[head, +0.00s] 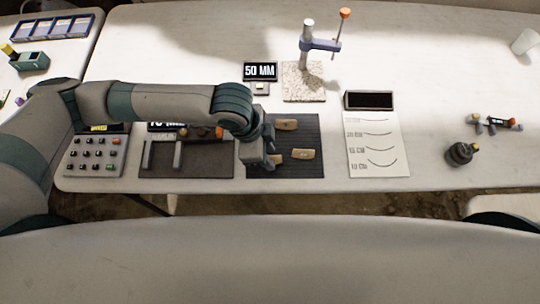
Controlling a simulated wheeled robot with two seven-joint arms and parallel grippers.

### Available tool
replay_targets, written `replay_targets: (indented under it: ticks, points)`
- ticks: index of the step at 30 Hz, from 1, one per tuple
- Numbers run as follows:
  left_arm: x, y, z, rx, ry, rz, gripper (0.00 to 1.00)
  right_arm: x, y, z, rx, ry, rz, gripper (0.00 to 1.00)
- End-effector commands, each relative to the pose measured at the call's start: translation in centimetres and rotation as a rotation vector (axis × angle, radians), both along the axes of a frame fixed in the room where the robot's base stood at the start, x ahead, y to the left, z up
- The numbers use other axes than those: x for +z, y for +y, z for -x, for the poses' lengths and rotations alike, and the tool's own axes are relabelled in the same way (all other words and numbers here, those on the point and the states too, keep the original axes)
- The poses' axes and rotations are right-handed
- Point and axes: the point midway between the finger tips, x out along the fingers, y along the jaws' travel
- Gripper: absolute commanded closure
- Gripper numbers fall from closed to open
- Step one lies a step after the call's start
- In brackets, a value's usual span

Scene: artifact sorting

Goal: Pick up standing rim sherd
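Several small tan sherds lie on a dark ribbed mat (310,133) near the table's front edge. One sherd (286,124) is at the back of the mat. Another sherd (303,154) lies nearer the front, and a third sherd (275,159) is right beside my gripper's fingers. I cannot tell which one is the standing rim sherd. My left gripper (262,158) points down over the mat's left side. Its fingers overlap in this view, so their opening and any contact with a sherd are unclear. My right gripper is out of view.
A dark board with a caliper-like tool (190,145) and a keypad box (95,155) are left of the mat. A curve chart (375,165) is to its right. A stand on a speckled base (304,92) is behind. A dark weight (461,154) stands at right.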

Motion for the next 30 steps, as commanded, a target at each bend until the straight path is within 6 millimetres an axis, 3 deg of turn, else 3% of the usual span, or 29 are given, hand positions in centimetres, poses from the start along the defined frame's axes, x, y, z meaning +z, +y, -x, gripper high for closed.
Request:
replay_targets:
  ticks: [10, 14, 30]
  points:
    - [0.04, 0.0, -0.03, 0.0, -0.001, 0.0, 0.7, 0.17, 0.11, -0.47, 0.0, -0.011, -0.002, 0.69]
    - [0.05, 0.0, -0.03, 0.0, -0.001, 0.0, 1.0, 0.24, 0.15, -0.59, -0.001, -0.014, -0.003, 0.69]
    - [0.78, -0.04, -0.12, 0.0, -0.003, 0.002, 1.0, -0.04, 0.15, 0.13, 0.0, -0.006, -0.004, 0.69]
